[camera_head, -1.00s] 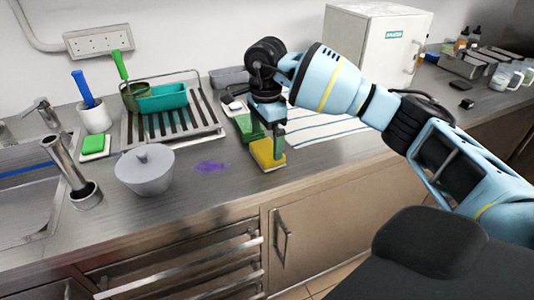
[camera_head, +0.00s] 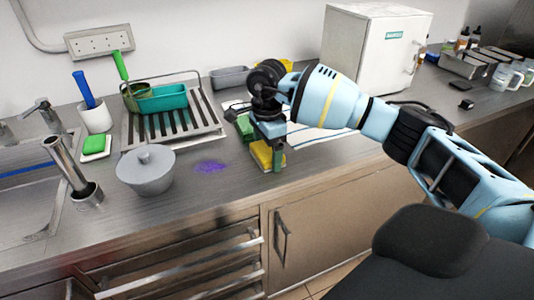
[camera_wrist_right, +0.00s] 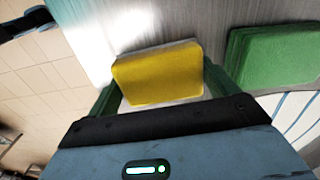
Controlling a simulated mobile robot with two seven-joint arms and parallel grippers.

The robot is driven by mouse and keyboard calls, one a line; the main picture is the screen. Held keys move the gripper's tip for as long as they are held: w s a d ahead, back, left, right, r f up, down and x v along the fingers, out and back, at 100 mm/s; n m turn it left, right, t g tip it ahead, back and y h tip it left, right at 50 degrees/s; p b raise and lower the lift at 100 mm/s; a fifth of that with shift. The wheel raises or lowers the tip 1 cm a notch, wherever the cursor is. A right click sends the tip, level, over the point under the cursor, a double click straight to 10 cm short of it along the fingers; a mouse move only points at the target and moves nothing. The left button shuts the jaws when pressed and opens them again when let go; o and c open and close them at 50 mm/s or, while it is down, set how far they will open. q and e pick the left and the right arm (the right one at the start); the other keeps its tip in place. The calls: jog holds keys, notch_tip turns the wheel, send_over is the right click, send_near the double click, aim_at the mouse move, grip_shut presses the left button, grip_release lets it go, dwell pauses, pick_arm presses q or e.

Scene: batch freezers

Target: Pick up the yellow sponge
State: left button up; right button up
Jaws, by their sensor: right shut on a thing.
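The yellow sponge (camera_head: 263,155) is at the front part of the counter in the head view, below my right gripper (camera_head: 268,152). In the right wrist view the yellow sponge (camera_wrist_right: 160,75) sits between the two green fingers of my right gripper (camera_wrist_right: 160,88). The gripper is shut on the sponge. Whether the sponge still touches the counter, I cannot tell. My left gripper is not in view.
A green sponge (camera_wrist_right: 270,58) lies close beside it. A purple stain (camera_head: 211,167) and a grey lidded pot (camera_head: 146,170) are to the left. A dish rack (camera_head: 172,122) stands behind. A white box (camera_head: 375,50) stands at the back right.

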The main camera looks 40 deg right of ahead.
aim_at(267, 149)
jog(key=shift+r, duration=0.1)
jog(key=shift+r, duration=0.45)
notch_tip(267, 149, up, 2)
jog(key=shift+r, duration=0.15)
jog(key=s+a+r+b, duration=0.1)
jog(key=s+a, duration=0.3)
jog(key=s, duration=1.1)
jog(key=shift+s+a+r, duration=0.15)
jog(key=shift+s+r, duration=0.1)
jog(key=shift+r, duration=0.05)
